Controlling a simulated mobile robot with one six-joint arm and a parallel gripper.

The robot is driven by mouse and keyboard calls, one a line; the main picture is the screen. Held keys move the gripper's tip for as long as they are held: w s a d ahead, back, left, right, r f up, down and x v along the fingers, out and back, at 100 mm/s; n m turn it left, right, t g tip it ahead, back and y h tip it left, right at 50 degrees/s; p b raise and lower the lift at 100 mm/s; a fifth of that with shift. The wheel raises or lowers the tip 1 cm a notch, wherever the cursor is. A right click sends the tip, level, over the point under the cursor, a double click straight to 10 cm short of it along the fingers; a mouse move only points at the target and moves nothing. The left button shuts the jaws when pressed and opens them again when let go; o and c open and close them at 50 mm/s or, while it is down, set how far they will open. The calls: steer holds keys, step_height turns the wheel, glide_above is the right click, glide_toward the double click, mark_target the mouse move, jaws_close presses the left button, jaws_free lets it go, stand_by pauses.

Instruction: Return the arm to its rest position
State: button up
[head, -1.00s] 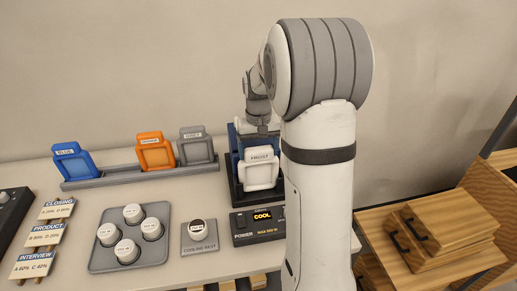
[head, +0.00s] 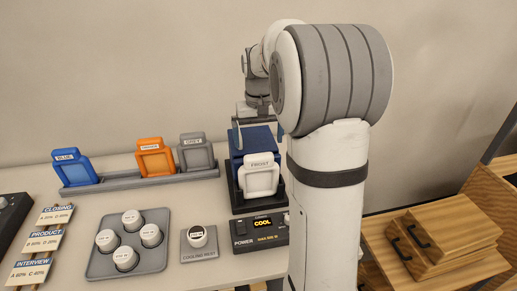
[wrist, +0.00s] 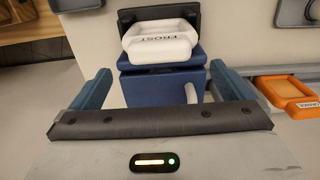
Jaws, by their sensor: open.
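My gripper (head: 256,128) is above and behind the blue block of the lamp unit (head: 250,137) in the head view. In the wrist view my gripper's two blue fingers (wrist: 149,92) stand wide apart with nothing held between them. The white frame labelled FROST (head: 261,176) stands upright at the front of the blue block, and it also shows in the wrist view (wrist: 159,42), apart from the fingers. My arm rises at the right of the head view, bent over at the top.
A grey rack (head: 118,182) holds a blue frame (head: 74,169), an orange frame (head: 154,160) and a grey frame (head: 196,154). A tray (head: 100,264) of white knobs, a cooling rest (head: 190,253) and a control box reading COOL (head: 261,233) lie in front.

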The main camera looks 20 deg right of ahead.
steer(key=shift+r, duration=0.5)
